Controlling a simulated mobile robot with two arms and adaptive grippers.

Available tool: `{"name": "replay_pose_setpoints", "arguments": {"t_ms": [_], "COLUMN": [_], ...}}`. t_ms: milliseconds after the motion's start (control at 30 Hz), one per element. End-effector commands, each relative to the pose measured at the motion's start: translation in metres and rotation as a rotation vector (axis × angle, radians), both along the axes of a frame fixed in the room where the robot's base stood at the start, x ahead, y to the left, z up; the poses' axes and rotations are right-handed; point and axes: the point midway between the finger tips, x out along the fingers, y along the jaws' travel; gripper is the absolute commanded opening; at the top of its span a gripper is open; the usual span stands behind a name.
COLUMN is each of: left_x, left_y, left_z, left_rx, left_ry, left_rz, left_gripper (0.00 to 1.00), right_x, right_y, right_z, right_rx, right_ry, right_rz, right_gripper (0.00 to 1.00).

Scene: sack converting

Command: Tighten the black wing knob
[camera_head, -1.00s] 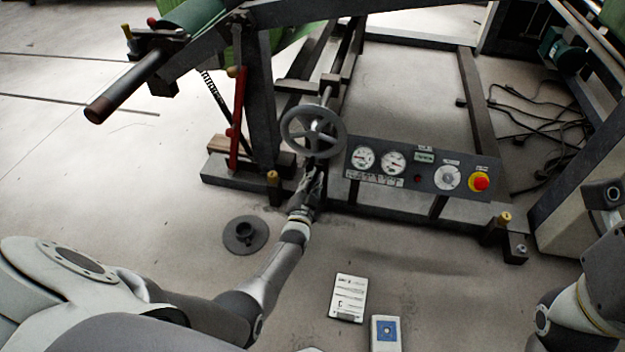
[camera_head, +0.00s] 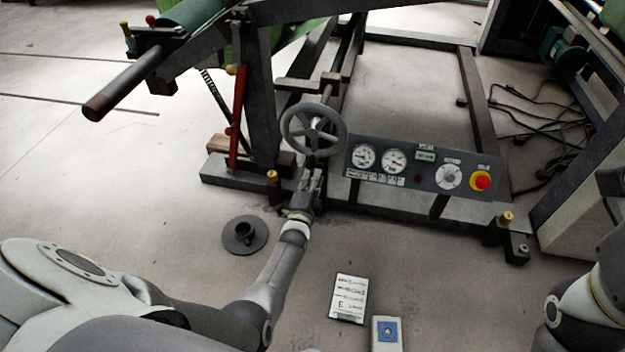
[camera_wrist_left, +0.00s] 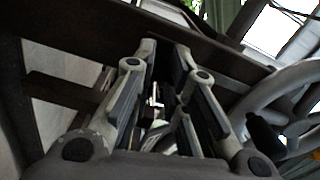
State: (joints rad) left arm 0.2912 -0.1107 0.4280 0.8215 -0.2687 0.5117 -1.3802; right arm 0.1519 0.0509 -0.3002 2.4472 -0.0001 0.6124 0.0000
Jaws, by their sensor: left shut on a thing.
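My left gripper (camera_head: 310,180) reaches in below the grey handwheel (camera_head: 314,130) at the front of the machine. Its fingers also show in the left wrist view (camera_wrist_left: 163,85), close together and shut on a dark thing between them. From its place this is the black wing knob, but the fingers hide nearly all of it and its angle cannot be read. The handwheel rim is close on the right in the left wrist view (camera_wrist_left: 285,90). My right arm shows only in part at the right edge, with its gripper out of view.
A control panel (camera_head: 425,168) with gauges and a red stop button (camera_head: 482,180) stands right of the handwheel. A brass-topped post (camera_head: 273,184) is close left of my gripper. A dark round base (camera_head: 245,236) and a labelled card (camera_head: 348,297) lie on the floor.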

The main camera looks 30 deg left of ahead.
Motion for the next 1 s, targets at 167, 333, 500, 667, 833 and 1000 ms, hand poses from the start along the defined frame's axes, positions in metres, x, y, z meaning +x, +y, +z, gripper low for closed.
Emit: {"name": "replay_pose_setpoints", "arguments": {"t_ms": [167,333,500,667,833,1000], "left_x": [-0.0005,-0.0004,-0.0004,-0.0004,-0.0003,-0.0002], "left_y": [-0.0005,-0.0003,-0.0003,-0.0004,-0.0003,-0.0002], "left_z": [-0.0015,-0.0013,-0.0012,-0.0011,-0.0009,-0.0004], "left_rx": [0.042,0.056,0.057,0.057,0.057,0.057], "left_ry": [0.014,0.018,0.018,0.018,0.017,0.016], "left_rz": [-0.001,0.0,0.0,0.0,0.0,0.0], "left_gripper": [0.0,0.0,0.0,0.0,0.35,0.56], "right_x": [-0.0018,-0.0023,-0.0022,-0.002,-0.0016,-0.0015], "right_y": [-0.0001,-0.0002,-0.0002,-0.0001,-0.0001,-0.0001], "right_z": [0.0021,0.0029,0.0029,0.0025,0.002,0.0018], "right_rx": [0.001,0.002,0.002,0.001,0.001,0.0], "right_ry": [-0.011,-0.014,-0.013,-0.011,-0.009,-0.008], "right_rz": [0.0,0.0,0.0,0.0,0.0,0.0], "right_gripper": [0.0,0.0,0.0,0.0,0.0,0.0]}}
